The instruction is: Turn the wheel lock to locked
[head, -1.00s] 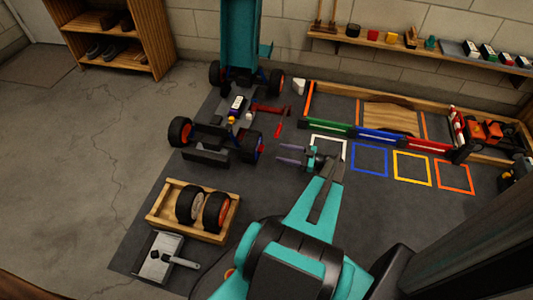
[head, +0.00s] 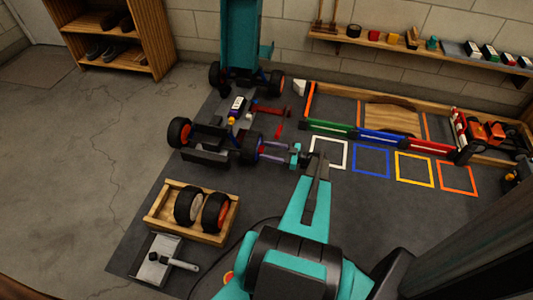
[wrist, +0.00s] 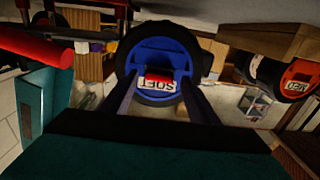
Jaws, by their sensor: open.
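The car (head: 215,135) stands on the dark mat. In the head view its near right wheel (head: 250,148) is beside my gripper (head: 266,150), whose fingers point left at it. In the wrist view this wheel has a black tyre and a blue rim (wrist: 155,55). A small red piece (wrist: 158,75), likely the wheel lock, sits at its hub. A white label reading SOFT, upside down, is on the hub. My gripper (wrist: 160,77) is open, with one finger on each side of the hub piece. I cannot tell if the fingers touch it. The lock's setting is not readable.
A wooden crate (head: 155,222) with two wheels stands at the front left. A dustpan (head: 157,262) lies before it. Coloured squares (head: 370,160) and low barriers (head: 380,133) are to the right. A red bar (wrist: 35,47) shows close by in the wrist view.

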